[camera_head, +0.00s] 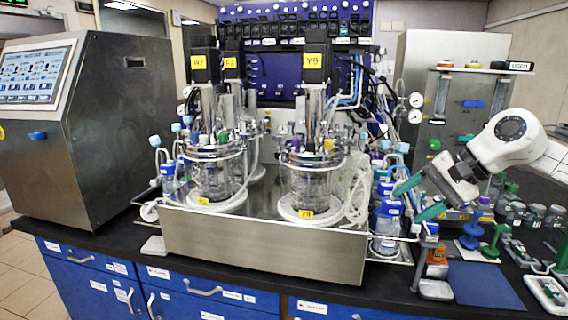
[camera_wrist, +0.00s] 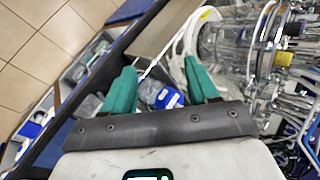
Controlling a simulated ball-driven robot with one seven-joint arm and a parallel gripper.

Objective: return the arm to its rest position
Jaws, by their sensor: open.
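My white arm (camera_head: 508,140) reaches in from the right edge in the head view, bent at a joint above the bench. My gripper (camera_head: 407,205) has two teal fingers spread apart, pointing down and left. It hangs in front of the blue-labelled bottles to the right of the bioreactors, and nothing shows between its fingers. In the wrist view the teal fingers of my gripper (camera_wrist: 160,70) are also apart. Beyond them are a blue-labelled bottle (camera_wrist: 168,98) and the edge of the bench. I cannot tell whether the fingers touch any bottle.
A steel cabinet with a screen (camera_head: 110,130) is at the left. A blue mat (camera_head: 485,285), a green stand (camera_head: 495,240) and small jars (camera_head: 535,213) lie on the right bench.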

